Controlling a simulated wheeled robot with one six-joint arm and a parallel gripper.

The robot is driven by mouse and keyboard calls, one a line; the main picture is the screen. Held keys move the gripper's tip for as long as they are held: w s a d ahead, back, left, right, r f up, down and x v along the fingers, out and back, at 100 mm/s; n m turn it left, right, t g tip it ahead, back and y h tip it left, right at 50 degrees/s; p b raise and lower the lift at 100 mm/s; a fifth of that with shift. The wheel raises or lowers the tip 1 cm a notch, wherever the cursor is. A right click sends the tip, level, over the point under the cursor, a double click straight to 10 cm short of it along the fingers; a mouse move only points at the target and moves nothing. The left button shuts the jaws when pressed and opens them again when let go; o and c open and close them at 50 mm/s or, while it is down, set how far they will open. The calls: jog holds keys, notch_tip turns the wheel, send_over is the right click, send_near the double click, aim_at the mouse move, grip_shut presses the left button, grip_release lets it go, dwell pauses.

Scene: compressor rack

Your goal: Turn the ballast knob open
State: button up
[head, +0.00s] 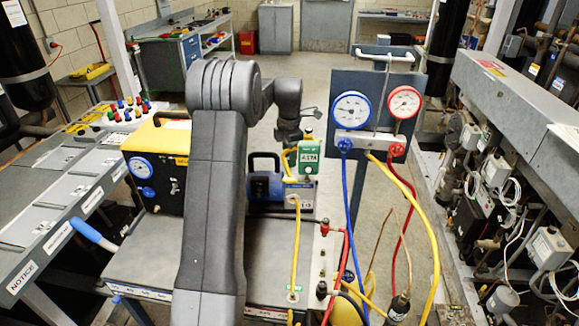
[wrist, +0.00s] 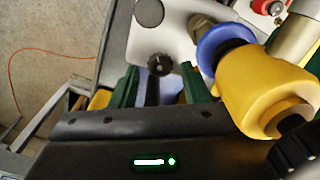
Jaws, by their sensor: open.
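A small black round knob (wrist: 160,65) with a pale mark shows in the wrist view on a light grey panel (wrist: 150,40). It looks like the ballast knob. My gripper (wrist: 159,78) is open, and its two green fingers stand left and right of the knob in the picture. I cannot tell whether they touch it or how deep they reach. In the head view, the blue vacuum pump (head: 265,186) stands on the cart behind my arm. The knob cannot be made out there, and my fingertips are hidden.
A yellow fitting (wrist: 258,85) with a blue ring is close to the right finger. A green gauge (head: 308,158) and a yellow hose (head: 296,245) are by the pump. The gauge manifold (head: 372,144) stands to the right, and a yellow-and-black case (head: 160,165) to the left.

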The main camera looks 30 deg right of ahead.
notch_tip(320, 180, down, 2)
jog(key=shift+f+b, duration=0.2)
jog(key=shift+b, duration=0.35)
jog(key=shift+r+m, duration=0.2)
jog(key=shift+m, duration=0.3)
jog(key=shift+m+b, duration=0.4)
jog(key=shift+m, duration=0.2)
jog(key=shift+r+m+p, duration=0.45)
jog(key=shift+m+p, duration=0.05)
jog(key=shift+p, duration=0.3)
jog(key=shift+f+m+p, duration=0.2)
jog(key=shift+m+p, duration=0.3)
jog(key=shift+m, duration=0.8)
jog(key=c, duration=0.7)
